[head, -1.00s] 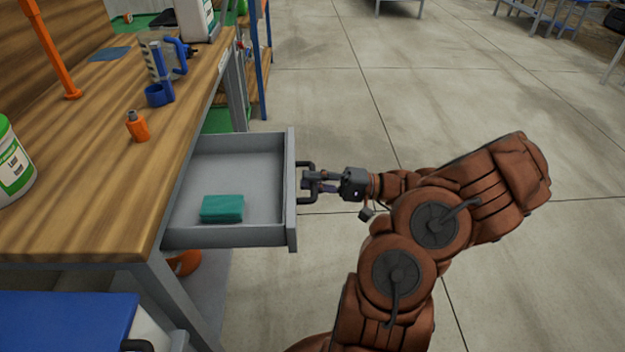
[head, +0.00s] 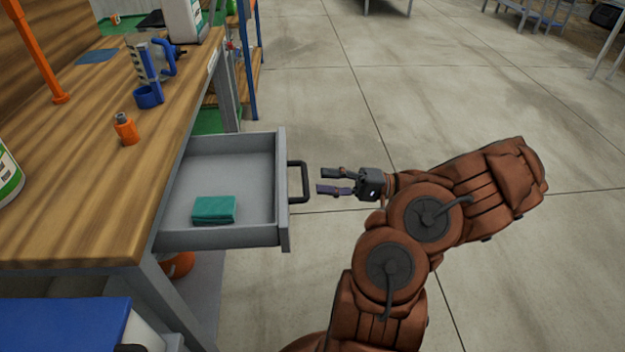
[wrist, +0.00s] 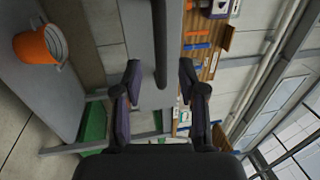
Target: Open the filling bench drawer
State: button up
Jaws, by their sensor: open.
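The grey filling bench drawer (head: 283,225) stands pulled out from under the wooden bench top (head: 95,190) in the head view. A folded green cloth or pad (head: 214,210) lies inside it. The dark bar handle (head: 304,182) is on the drawer front. My gripper (head: 320,181) is open and empty, just right of the handle, with a small gap between fingertips and handle. In the wrist view the handle (wrist: 160,50) shows ahead of and between my open fingers (wrist: 158,82), in front of the grey drawer front (wrist: 146,60).
On the bench top stand an orange bottle (head: 126,130), a blue-handled device (head: 152,70) and a white container (head: 185,20). A blue-lidded box (head: 60,325) is at the lower left.

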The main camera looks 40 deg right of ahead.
jog(key=v, duration=0.6)
jog(key=shift+s, duration=0.1)
dwell(0.5)
jog(key=shift+s, duration=0.1)
